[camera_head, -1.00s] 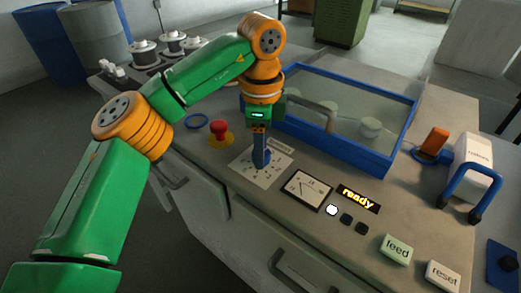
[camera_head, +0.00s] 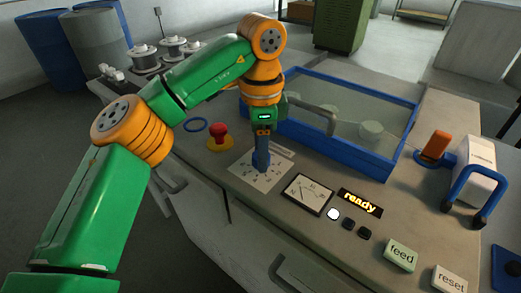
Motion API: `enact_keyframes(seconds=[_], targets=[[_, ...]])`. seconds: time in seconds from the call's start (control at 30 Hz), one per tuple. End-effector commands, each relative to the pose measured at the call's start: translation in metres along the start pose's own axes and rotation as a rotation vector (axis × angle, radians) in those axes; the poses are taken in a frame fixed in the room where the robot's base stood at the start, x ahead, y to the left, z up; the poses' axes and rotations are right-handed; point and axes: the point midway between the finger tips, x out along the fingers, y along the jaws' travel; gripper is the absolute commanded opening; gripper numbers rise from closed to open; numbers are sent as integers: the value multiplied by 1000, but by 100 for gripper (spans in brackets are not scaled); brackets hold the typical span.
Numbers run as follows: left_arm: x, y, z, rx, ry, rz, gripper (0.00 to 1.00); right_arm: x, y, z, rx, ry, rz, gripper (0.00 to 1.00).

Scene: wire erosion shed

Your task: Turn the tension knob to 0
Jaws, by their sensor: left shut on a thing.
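My left gripper (camera_head: 262,148) points straight down over the dial and is shut on the knob. The gripper hides the top of the knob. The dial's figures are too small to read, and I cannot tell which mark the knob points to. A gauge (camera_head: 308,194) with a needle lies right of the dial. My right gripper is not in view.
A red mushroom button (camera_head: 219,131) on a yellow base stands left of the knob. A blue-framed clear cover (camera_head: 335,155) with a handle is close behind. A "ready" display (camera_head: 360,202), "feed" button (camera_head: 401,254) and "reset" button (camera_head: 450,279) are at right.

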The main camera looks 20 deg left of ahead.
Motion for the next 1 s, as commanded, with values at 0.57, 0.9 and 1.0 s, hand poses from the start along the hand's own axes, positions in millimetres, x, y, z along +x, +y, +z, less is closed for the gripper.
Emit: enact_keyframes(seconds=[0.57, 0.9, 1.0], targets=[[-17, 0, -1, -1, 2, -3, 77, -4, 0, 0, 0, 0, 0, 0], [-72, 0, 0, -1, 0, -1, 77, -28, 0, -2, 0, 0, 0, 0], [-71, 0, 0, 0, 0, 0, 77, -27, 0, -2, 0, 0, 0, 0]])
